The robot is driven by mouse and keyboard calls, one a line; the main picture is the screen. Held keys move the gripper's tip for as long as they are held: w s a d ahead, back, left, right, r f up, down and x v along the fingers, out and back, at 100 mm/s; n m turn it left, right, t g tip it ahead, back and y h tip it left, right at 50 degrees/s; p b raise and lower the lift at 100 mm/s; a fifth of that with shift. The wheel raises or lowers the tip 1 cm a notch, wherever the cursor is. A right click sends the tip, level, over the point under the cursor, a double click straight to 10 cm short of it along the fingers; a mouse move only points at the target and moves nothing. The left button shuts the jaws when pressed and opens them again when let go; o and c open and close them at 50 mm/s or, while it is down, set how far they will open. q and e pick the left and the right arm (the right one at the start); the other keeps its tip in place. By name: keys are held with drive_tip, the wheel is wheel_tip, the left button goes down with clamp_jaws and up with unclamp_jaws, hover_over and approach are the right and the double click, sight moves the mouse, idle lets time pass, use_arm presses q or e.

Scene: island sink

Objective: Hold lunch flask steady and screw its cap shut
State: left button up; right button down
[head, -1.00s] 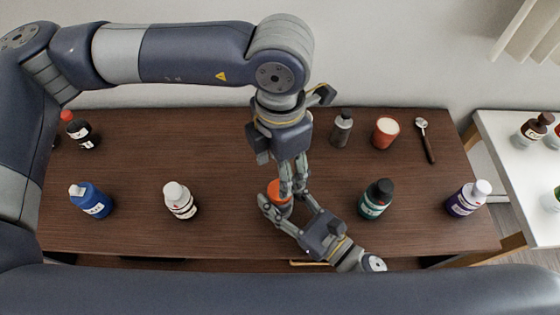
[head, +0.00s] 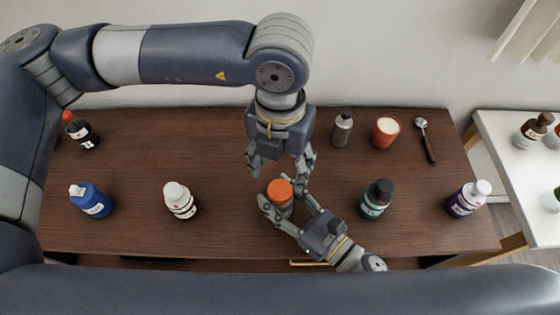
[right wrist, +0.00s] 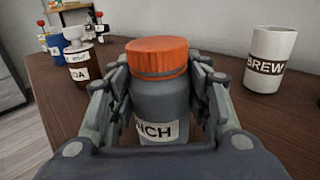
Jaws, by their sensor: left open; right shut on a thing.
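The grey lunch flask (head: 283,209) stands upright near the middle of the brown table, with its orange cap (head: 280,188) on top. My right gripper (head: 284,201) is shut around the flask body from the front right. In the right wrist view the flask (right wrist: 160,98) sits between both fingers, below the cap (right wrist: 157,56), and part of its label reads "NCH". The cap looks level on the flask; whether it is tight cannot be told. My left gripper (head: 281,166) is open and empty, just behind and above the cap, pointing down, with its fingers spread apart.
A blue bottle (head: 91,201) and a white-capped bottle (head: 180,202) stand left. A green bottle (head: 376,200) and a purple bottle (head: 467,199) stand right. A grey bottle (head: 342,130), orange cup (head: 385,132) and spoon (head: 427,143) are at the back right.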

sight(280, 189)
use_arm(q)
wheel_tip(280, 189, down, 8)
drive_tip(key=shift+r, duration=0.15)
idle(0.4)
drive_tip(key=c, duration=1.1)
drive_tip(key=m, duration=1)
drive_tip(key=shift+m, duration=0.3)
drive_tip(key=m, duration=0.3)
drive_tip(key=shift+m, duration=0.3)
drive_tip(key=m, duration=0.5)
drive_tip(key=shift+w, duration=0.1)
drive_tip(key=o, duration=1.2)
